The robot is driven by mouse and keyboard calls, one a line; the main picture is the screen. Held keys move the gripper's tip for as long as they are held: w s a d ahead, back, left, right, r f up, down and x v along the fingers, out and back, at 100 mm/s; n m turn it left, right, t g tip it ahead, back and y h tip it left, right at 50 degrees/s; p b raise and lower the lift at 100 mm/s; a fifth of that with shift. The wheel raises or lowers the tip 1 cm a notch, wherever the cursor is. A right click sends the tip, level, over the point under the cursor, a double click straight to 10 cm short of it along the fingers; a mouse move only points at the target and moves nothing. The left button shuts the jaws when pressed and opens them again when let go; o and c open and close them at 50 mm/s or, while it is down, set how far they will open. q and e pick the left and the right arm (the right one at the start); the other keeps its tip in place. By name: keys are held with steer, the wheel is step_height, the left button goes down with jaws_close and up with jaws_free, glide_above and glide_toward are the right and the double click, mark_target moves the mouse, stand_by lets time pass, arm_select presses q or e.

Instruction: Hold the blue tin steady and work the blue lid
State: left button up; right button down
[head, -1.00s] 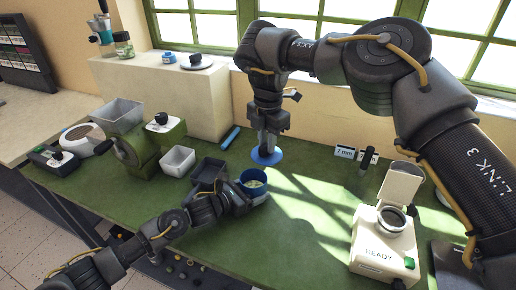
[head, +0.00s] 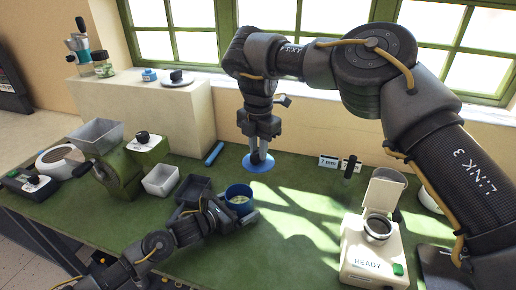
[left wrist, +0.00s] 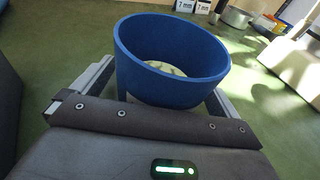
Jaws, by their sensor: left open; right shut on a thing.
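The blue tin (head: 238,205) stands upright and uncovered on the green table in the head view, with pale contents inside. It fills the middle of the left wrist view (left wrist: 170,75). My left gripper (head: 236,213) is open around the tin's lower part, with a finger on either side; whether they touch it is unclear. The blue lid (head: 258,166) is a flat disc behind and right of the tin, apart from it. My right gripper (head: 261,155) points down and is shut on the lid's top. Whether the lid touches the table is unclear.
A dark tray (head: 193,190) and a white tray (head: 160,180) sit left of the tin. A green grinder (head: 122,172) stands farther left. A cream READY machine (head: 372,250) is at the right. A blue bar (head: 214,153) lies behind. Table between tin and machine is clear.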

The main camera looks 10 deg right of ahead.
arm_select(q)
steer(key=v, duration=1.2)
steer(key=shift+a, duration=0.1)
